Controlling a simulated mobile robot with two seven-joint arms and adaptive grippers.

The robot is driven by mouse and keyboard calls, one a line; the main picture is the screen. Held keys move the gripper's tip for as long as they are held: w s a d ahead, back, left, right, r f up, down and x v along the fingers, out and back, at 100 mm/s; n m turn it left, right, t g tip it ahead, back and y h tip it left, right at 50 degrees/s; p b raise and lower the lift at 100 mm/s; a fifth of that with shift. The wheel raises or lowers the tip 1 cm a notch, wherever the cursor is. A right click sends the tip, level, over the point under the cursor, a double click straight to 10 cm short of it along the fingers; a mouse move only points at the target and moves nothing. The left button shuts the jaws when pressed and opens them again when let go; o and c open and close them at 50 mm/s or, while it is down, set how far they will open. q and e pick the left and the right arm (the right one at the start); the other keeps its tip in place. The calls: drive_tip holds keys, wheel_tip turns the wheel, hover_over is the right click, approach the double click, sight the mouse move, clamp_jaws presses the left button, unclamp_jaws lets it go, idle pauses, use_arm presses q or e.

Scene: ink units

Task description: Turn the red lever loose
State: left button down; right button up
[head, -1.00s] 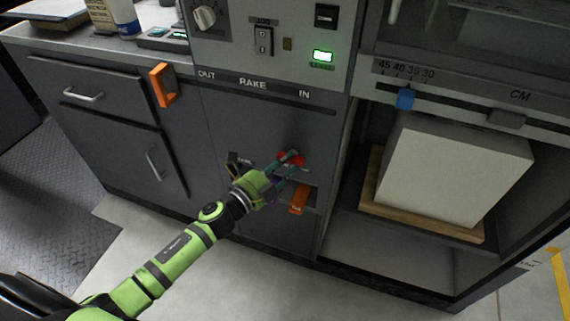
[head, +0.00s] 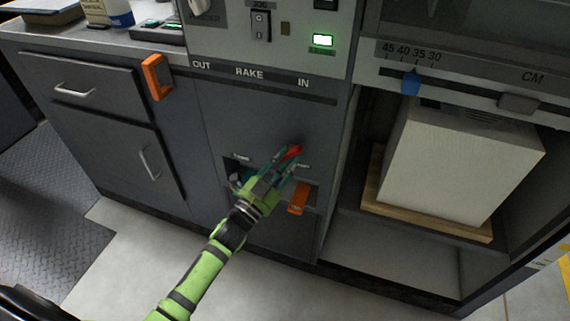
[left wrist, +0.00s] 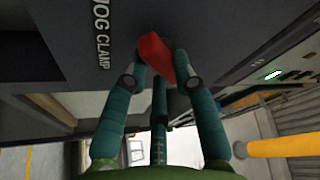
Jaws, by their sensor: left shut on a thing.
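The red lever (head: 294,152) sits on the dark cabinet front, below the RAKE rail. In the left wrist view the red lever (left wrist: 156,58) stands tilted between my fingertips, beside the words JOG CLAMP. My left gripper (head: 286,158) reaches up to it from below, with its teal fingers shut on it. The fingers of the left gripper (left wrist: 160,78) touch the lever's sides in the wrist view. The lever's pivot is not clearly visible. My right gripper is not in view.
An orange tab (head: 298,198) hangs just right of my left gripper, in a recess. A white block (head: 455,165) stands on a wooden board in the bay at right.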

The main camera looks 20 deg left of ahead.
use_arm(q)
drive_tip(key=n+t+y, duration=0.1)
drive_tip(key=n, duration=0.2)
drive_tip(key=shift+d+n+y, duration=0.1)
drive_tip(key=shift+n+y, duration=0.2)
drive_tip(key=shift+n, duration=0.1)
drive_tip(key=n+t+y, duration=0.1)
drive_tip(key=n, duration=0.2)
drive_tip(key=shift+d+n+y, duration=0.1)
drive_tip(key=shift+n+y, duration=0.3)
drive_tip(key=n+y, duration=0.1)
drive_tip(key=n, duration=0.2)
drive_tip(key=shift+d+t, duration=0.1)
drive_tip(key=shift+t, duration=0.2)
drive_tip(key=shift+r+n+y, duration=0.1)
drive_tip(key=shift+n+y, duration=0.5)
drive_tip(key=shift+n, duration=0.7)
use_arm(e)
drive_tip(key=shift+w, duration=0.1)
use_arm(q)
drive_tip(key=c, duration=1)
unclamp_jaws()
